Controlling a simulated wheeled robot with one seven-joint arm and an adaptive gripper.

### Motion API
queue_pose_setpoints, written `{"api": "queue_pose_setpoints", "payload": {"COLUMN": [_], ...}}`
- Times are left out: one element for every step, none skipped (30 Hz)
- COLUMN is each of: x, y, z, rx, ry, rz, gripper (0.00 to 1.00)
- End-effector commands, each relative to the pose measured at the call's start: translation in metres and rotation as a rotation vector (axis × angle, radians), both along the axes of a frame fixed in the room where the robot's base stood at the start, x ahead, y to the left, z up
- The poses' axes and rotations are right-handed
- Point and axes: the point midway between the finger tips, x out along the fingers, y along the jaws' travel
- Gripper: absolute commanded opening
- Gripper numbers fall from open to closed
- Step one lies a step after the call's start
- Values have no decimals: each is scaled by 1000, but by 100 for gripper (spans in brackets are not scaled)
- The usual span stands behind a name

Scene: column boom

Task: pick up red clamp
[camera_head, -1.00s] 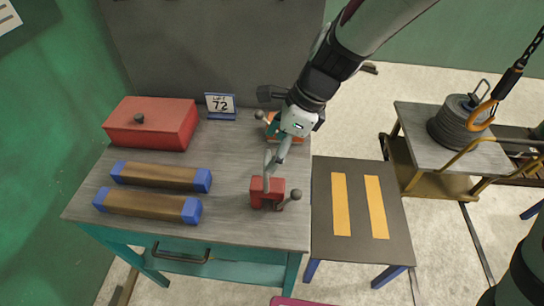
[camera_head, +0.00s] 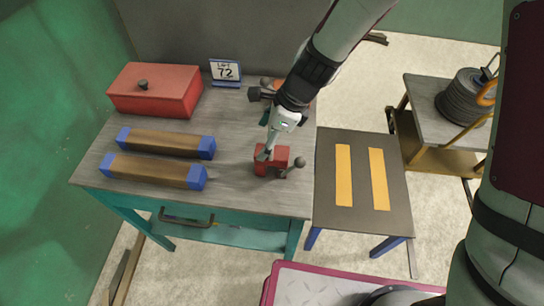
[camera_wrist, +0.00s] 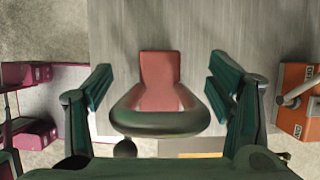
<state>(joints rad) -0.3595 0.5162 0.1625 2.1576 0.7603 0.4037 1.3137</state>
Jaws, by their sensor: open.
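The red clamp (camera_head: 277,161) stands on the grey workbench top (camera_head: 235,125) near its right front edge, with a dark knobbed handle sticking out to the right. My gripper (camera_head: 265,152) is at the clamp's upper left side in the head view. In the wrist view the red clamp (camera_wrist: 160,85) lies between the two green fingers of my gripper (camera_wrist: 160,88), with gaps on both sides. The fingers are open. The head view does not show clearly whether they touch the clamp.
A red box (camera_head: 155,88), two blue-ended wooden blocks (camera_head: 165,143) and a number 72 sign (camera_head: 226,71) stand on the bench. An orange object (camera_wrist: 296,98) is right in the wrist view. A low table with yellow strips (camera_head: 362,175) adjoins the bench.

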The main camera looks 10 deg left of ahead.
Motion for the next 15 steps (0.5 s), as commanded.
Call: {"api": "queue_pose_setpoints", "payload": {"x": [0,0,0,0,0,0,0,0,0,0,0,0,0,0,0], "y": [0,0,0,0,0,0,0,0,0,0,0,0,0,1,1], "z": [0,0,0,0,0,0,0,0,0,0,0,0,0,1,1], "rx": [0,0,0,0,0,0,0,0,0,0,0,0,0,2,2], "ry": [0,0,0,0,0,0,0,1,1,1,1,1,2,-1,0], "rz": [0,0,0,0,0,0,0,0,0,0,0,0,1,1,1], "gripper": [75,73,64,57,50,41,34,27,18,11,5,0,0,0,0]}}
